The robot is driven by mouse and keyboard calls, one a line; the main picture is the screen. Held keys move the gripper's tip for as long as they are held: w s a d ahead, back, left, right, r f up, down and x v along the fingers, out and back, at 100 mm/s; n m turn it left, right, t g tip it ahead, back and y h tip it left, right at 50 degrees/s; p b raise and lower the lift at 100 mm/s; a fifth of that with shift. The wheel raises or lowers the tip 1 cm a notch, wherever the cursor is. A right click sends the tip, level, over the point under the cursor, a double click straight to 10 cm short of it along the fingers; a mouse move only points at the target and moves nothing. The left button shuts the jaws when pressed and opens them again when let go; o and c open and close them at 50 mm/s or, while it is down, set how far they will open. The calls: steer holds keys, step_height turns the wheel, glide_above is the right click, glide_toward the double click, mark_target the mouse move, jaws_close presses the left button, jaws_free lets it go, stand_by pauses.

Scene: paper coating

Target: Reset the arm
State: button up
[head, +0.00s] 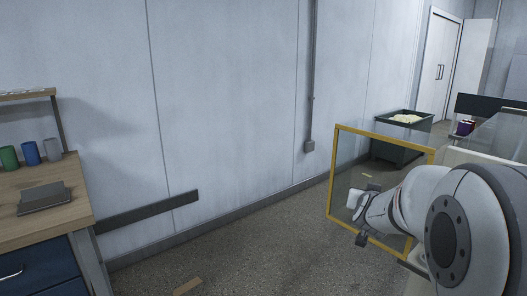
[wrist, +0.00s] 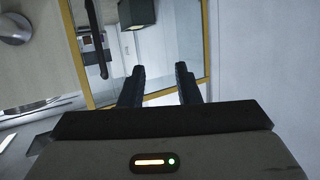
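My arm reaches in from the right edge of the head view, bent, with its end low beside a yellow-framed clear panel (head: 331,172). My gripper (wrist: 160,72) shows in the wrist view with its two dark fingers apart and nothing between them. The yellow-framed panel also shows in the wrist view (wrist: 207,45), beyond the fingertips. I cannot tell whether any part of the arm touches the panel. In the head view the fingers are small and partly hidden by the wrist.
A wooden workbench (head: 75,190) with a grey flat object (head: 44,198) and green, blue and grey cups stands at the left. A dark bin (head: 398,150) with pale contents stands beyond the panel. The floor (head: 255,245) in the middle is mostly open, along a white wall.

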steer(key=s+a+r+n+g+y+p, duration=0.25)
steer(key=s+a+r+p, duration=0.2)
steer(key=s+a, duration=0.25)
steer(key=s+a+r+n+g+y+p, duration=0.1)
steer(key=s+a+r+g+y+p, duration=0.2)
steer(key=s+a+p, duration=0.4)
steer(key=s+r+g+p, duration=0.1)
steer(key=s+g+p, duration=0.1)
steer(key=s, duration=0.6)
steer(key=s+a+r+n+g+p, duration=0.1)
steer(key=s+g+p, duration=0.2)
steer(key=s, duration=0.6)
steer(key=shift+s+a+r, duration=0.2)
steer(key=shift+a+r, duration=0.05)
steer(key=shift+d, duration=0.1)
